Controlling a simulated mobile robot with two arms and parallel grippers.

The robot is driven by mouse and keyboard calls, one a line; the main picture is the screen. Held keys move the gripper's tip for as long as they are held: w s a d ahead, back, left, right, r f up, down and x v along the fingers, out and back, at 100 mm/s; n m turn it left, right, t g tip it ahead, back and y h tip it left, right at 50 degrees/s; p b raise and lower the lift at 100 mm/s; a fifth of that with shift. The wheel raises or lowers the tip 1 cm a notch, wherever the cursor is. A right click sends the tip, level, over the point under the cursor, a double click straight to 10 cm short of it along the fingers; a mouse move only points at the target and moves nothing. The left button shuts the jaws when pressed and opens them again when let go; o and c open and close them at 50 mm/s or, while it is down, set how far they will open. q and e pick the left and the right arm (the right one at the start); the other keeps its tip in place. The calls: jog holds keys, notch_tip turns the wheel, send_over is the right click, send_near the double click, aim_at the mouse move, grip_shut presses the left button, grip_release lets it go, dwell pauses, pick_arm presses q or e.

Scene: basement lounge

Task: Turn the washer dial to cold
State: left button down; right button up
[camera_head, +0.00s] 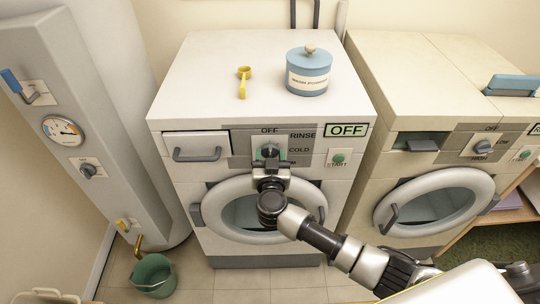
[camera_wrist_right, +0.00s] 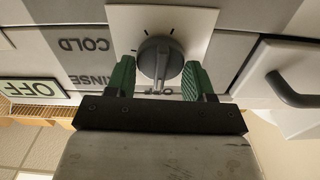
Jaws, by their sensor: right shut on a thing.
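The washer (camera_head: 250,75) is white, with a control panel on its front. Its grey dial (camera_head: 269,149) has OFF above it, RINSE to the upper right and COLD to the right; a lower label is partly covered. My right gripper (camera_head: 270,156) reaches the dial from the front, its green fingers on both sides. In the right wrist view the picture is upside down, and the dial (camera_wrist_right: 160,58) lies between the fingers of the right gripper (camera_wrist_right: 159,68). The display (camera_head: 346,130) reads OFF. My left gripper is not in view.
A blue powder jar (camera_head: 308,78) and a yellow scoop (camera_head: 243,82) are on the washer top. A green START button (camera_head: 339,158) is right of the dial, a drawer handle (camera_head: 197,155) left. A second machine (camera_head: 435,90) stands at right, a green bucket (camera_head: 153,275) on the floor.

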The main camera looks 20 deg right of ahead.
jog(key=m+p, duration=0.2)
jog(key=m, duration=0.2)
jog(key=shift+s, duration=0.1)
jog(key=m, duration=0.2)
jog(key=m+p, duration=0.1)
jog(key=m, duration=0.1)
jog(key=shift+d+f+m, duration=0.15)
jog(key=shift+m, duration=0.15)
jog(key=m, duration=0.4)
jog(key=shift+f+m, duration=0.15)
jog(key=shift+m, duration=0.15)
jog(key=m+b, duration=0.2)
jog(key=m, duration=0.3)
jog(key=shift+d+f+m, duration=0.1)
jog(key=shift+m, duration=0.3)
jog(key=o, duration=0.9)
jog(key=shift+s, duration=0.1)
